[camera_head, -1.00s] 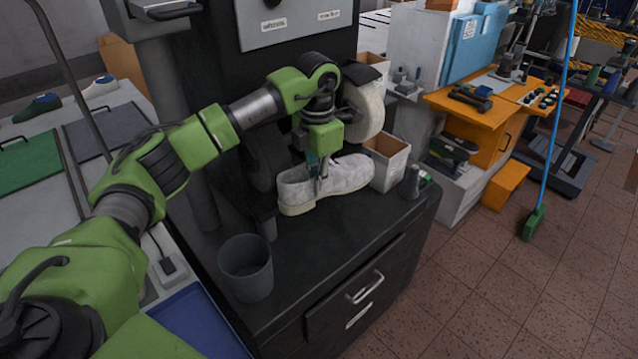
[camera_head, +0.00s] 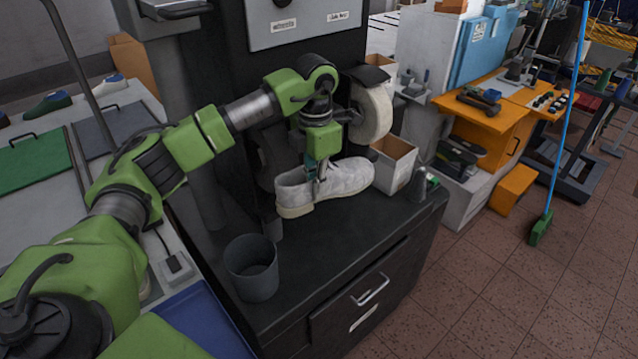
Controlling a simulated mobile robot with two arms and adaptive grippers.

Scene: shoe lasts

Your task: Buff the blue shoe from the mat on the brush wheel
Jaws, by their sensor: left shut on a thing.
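My left gripper (camera_head: 318,177) is shut on a pale grey-white shoe (camera_head: 347,180) by its collar. The shoe is over the dark bench top (camera_head: 330,245), toe to the right; I cannot tell whether its sole touches the bench. It looks whitish, not blue. A pale wheel (camera_head: 373,113) on the dark machine is above and behind the toe, apart from it in the picture. A green mat (camera_head: 35,165) and a grey mat (camera_head: 112,130) lie bare on the left table. My right gripper is out of view.
A grey cup (camera_head: 251,268) stands on the bench's front left. An open white box (camera_head: 397,168) and a small dark canister (camera_head: 416,184) stand right of the shoe. Green and white shoe-shaped pieces (camera_head: 47,104) lie at the far left.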

